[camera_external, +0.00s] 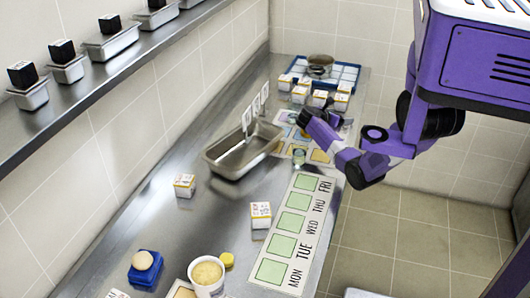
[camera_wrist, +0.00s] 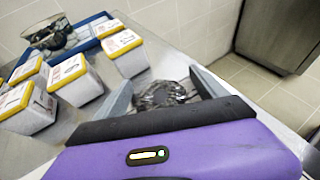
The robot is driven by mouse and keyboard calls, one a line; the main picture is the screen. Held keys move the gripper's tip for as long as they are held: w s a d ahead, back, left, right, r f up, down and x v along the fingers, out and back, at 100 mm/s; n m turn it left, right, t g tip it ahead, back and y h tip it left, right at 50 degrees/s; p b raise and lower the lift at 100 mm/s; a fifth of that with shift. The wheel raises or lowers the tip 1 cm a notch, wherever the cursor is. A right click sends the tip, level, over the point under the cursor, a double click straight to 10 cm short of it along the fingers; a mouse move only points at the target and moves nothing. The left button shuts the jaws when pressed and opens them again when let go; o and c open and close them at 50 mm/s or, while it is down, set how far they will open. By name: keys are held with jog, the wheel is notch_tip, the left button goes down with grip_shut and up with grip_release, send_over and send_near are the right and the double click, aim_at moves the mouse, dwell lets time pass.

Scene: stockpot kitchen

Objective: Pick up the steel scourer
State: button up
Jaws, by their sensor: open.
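The steel scourer (camera_wrist: 160,95) is a dark, shiny tangle of metal on the steel counter in the wrist view. My gripper (camera_wrist: 162,80) is open, with one grey finger on each side of the scourer in that picture. The near part of the scourer is hidden by the gripper's black edge. I cannot tell whether the fingers touch it. In the external view my arm reaches down to the counter's far end, beside several small white boxes, and the scourer is hard to make out there.
White boxes (camera_wrist: 75,80) stand close left of my gripper. A blue-edged tray (camera_external: 345,73) and a metal bowl (camera_external: 320,65) are beyond. A steel pan (camera_external: 222,160), a weekday strip (camera_external: 292,228) and a blue block (camera_external: 145,270) lie nearer along the counter. The floor lies right of its edge.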

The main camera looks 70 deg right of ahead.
jog(key=shift+s+d, duration=0.1)
jog(key=shift+d, duration=0.15)
jog(key=c, duration=1.4)
